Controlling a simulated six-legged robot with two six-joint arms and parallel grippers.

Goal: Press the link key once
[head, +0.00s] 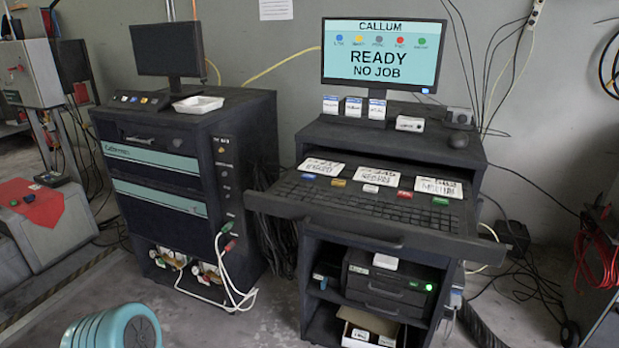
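A keyboard (380,207) lies on the pulled-out tray (290,211) of the dark cabinet at centre right. Behind its keys is a row of coloured keys: blue (308,176), yellow (338,183), pale grey (370,189), red (405,194) and green (440,201). The monitor (382,55) above reads "CALLUM", "READY" and "NO JOB". Its row of coloured dots starts with a blue dot (339,37), whose small label seems to read link. The colour order matches the keys. Neither of my grippers is in view.
White printed cards (379,175) lie behind the coloured keys. A second dark cabinet (190,165) with a monitor stands left. A teal ribbed object (112,328) is at the bottom left. Cables hang between the cabinets. Floor in front is partly clear.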

